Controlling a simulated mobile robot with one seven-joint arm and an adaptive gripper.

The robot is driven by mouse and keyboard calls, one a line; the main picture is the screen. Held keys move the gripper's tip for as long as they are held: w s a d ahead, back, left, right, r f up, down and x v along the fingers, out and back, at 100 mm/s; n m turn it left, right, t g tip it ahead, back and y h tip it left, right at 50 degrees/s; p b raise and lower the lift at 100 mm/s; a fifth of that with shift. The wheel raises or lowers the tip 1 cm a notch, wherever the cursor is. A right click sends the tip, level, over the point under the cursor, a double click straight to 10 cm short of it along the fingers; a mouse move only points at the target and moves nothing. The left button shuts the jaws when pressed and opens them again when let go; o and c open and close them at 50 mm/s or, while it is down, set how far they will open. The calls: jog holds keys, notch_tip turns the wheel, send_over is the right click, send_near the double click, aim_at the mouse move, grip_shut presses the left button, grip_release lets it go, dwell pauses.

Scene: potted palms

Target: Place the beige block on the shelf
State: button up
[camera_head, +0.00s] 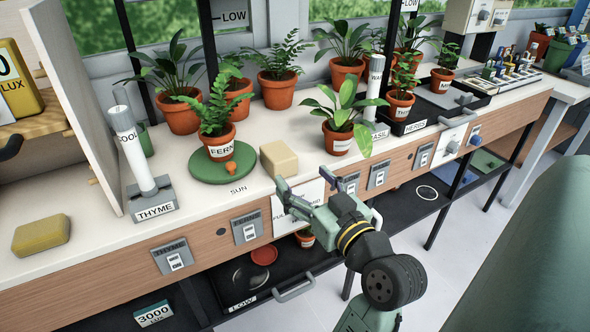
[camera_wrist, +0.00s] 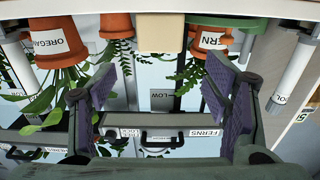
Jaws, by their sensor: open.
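The beige block (camera_head: 279,158) sits on the white bench top, just right of the green round base under the fern pot. It also shows at the top of the wrist view (camera_wrist: 162,32), which looks upside down. My gripper (camera_head: 316,186) is open and empty at the bench's front edge, to the front right of the block and apart from it. In the wrist view both jaws (camera_wrist: 168,95) stand wide apart. A dark lower shelf (camera_head: 205,290) runs under the bench. A wooden shelf board (camera_head: 38,122) is at the far left. I cannot tell which shelf is meant.
The fern pot (camera_head: 221,143) and the oregano pot (camera_head: 338,139) flank the block. A THYME-labelled post (camera_head: 154,200) and a yellow block (camera_head: 41,235) are further left. Several potted plants line the back. Bench top left of the post is mostly clear.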

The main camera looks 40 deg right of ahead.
aim_at(278, 150)
jog(key=p+x, duration=0.3)
jog(key=x, duration=0.3)
jog(key=shift+w+r+p, duration=0.1)
jog(key=shift+w+p, duration=0.2)
jog(key=shift+p, duration=0.05)
jog(key=p+x, duration=0.2)
jog(key=x, duration=0.2)
jog(key=shift+w, duration=0.15)
jog(key=shift+w+d, duration=0.15)
jog(key=shift+w, duration=0.3)
jog(key=shift+c, duration=0.6)
jog(key=c, duration=1.3)
